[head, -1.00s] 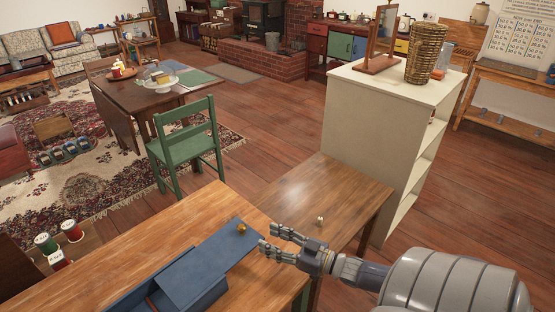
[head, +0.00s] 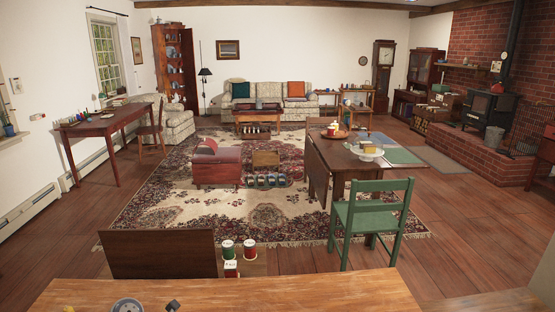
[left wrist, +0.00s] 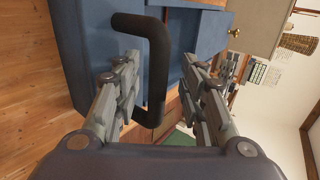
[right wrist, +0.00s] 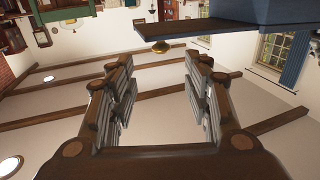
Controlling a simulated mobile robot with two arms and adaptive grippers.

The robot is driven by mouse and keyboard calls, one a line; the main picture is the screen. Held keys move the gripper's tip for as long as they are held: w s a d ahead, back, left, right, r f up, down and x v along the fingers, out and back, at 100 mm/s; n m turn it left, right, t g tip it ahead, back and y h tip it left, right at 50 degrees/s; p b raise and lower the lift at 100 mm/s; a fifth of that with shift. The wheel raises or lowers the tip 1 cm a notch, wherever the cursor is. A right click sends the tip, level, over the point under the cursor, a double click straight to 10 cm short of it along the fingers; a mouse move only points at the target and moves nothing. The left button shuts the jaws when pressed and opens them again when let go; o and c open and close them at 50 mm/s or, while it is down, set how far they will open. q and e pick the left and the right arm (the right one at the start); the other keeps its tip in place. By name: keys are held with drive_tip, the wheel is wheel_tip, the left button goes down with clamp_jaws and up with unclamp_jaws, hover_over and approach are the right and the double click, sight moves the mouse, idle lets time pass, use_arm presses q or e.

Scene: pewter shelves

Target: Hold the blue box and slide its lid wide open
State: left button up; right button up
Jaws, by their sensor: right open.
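The blue box (left wrist: 75,50) shows close up in the left wrist view, with a black bar handle (left wrist: 157,70) on its side. My left gripper (left wrist: 160,66) is open, its fingers on either side of the handle with gaps visible. The right wrist view shows the box (right wrist: 258,30) at upper right and its flat lid (right wrist: 175,28) jutting out from it, with a brass knob (right wrist: 161,46). The knob also shows in the left wrist view (left wrist: 234,33). My right gripper (right wrist: 158,66) is open and empty, its fingertips just short of the knob. The head view shows neither box nor grippers.
The wooden tabletop (head: 250,291) crosses the bottom of the head view, with small partly cut-off items at its left. Several thread spools (head: 230,258) stand beyond it. A green chair (head: 370,220) and a dark table (head: 335,160) stand farther off.

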use_arm(q)
drive_tip(key=v, duration=1.2)
